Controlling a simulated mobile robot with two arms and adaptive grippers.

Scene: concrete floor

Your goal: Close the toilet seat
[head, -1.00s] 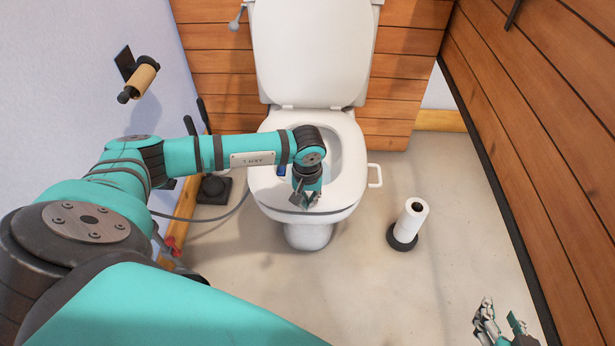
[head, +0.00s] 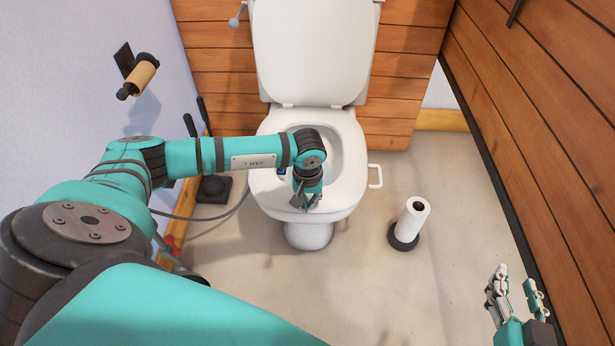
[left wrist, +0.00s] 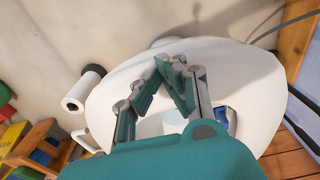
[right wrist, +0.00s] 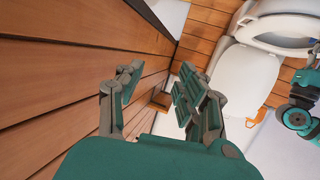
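The white toilet stands against the back wall with its lid (head: 313,50) raised upright. The seat ring (head: 345,185) lies flat on the bowl, and it also shows in the left wrist view (left wrist: 110,95). My left gripper (head: 306,204) is over the front edge of the seat, pointing down. Its fingertips come together in the left wrist view (left wrist: 178,62), with nothing visible between them. Whether they touch the seat is unclear. My right gripper (head: 516,282) is at the lower right, away from the toilet. Its fingers are apart and empty in the right wrist view (right wrist: 155,85).
A paper roll on a stand (head: 411,218) is on the floor right of the toilet. A white side handle (head: 376,176) sticks out by the bowl. A wooden wall (head: 540,130) bounds the right side. A roll holder (head: 139,76) is on the left wall.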

